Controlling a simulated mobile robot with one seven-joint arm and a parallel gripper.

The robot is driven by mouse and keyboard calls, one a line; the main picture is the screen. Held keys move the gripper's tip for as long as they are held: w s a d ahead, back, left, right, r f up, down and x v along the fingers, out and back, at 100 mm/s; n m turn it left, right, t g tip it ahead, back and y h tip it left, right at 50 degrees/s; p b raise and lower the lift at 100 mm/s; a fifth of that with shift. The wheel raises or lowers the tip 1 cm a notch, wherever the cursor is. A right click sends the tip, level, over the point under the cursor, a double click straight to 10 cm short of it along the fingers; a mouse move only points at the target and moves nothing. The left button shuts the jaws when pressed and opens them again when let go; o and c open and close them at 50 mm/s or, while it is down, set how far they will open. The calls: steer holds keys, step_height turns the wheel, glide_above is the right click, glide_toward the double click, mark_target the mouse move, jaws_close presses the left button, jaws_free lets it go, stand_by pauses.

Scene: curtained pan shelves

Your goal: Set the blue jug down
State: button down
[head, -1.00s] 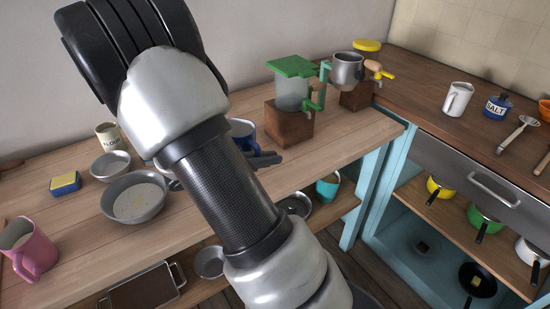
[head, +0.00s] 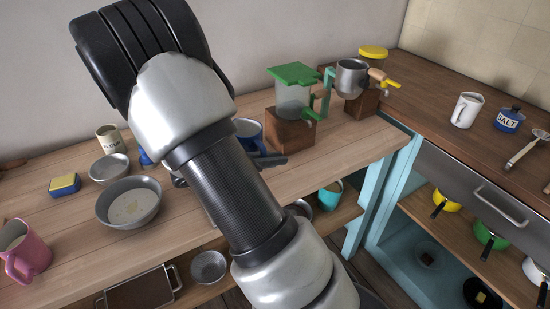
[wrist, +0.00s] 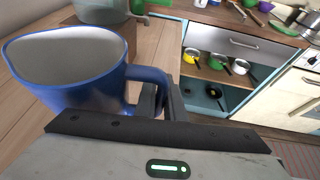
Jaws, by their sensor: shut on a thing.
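The blue jug (head: 250,136) has a pale inside and stands upright at the worktop, left of a wooden block, partly hidden by my arm in the head view. In the wrist view the jug (wrist: 90,88) fills the left side, its open mouth facing up and its handle pointing right. My gripper (wrist: 167,100) is shut on that handle. In the head view only the dark finger ends of my gripper (head: 270,159) show, just below the jug. The jug's base is hidden, so I cannot tell whether it touches the worktop (head: 75,225).
A green-topped mill (head: 293,95) on a wooden block stands close right of the jug. A metal grinder (head: 352,76) is further right. Left of my arm are metal bowls (head: 128,215), a flour tin (head: 108,138), a sponge (head: 65,182) and a pink mug (head: 28,250).

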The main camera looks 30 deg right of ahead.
steer(key=shift+f+b, duration=1.65)
steer(key=shift+f, duration=0.8)
steer(key=shift+f, duration=0.15)
steer(key=shift+f+b, duration=0.5)
steer(key=shift+f, duration=0.1)
steer(key=shift+f, duration=0.3)
steer(key=c, duration=1.8)
jaws_free()
steer(key=shift+o, duration=0.2)
steer(key=c, duration=0.4)
steer(key=shift+a, duration=0.1)
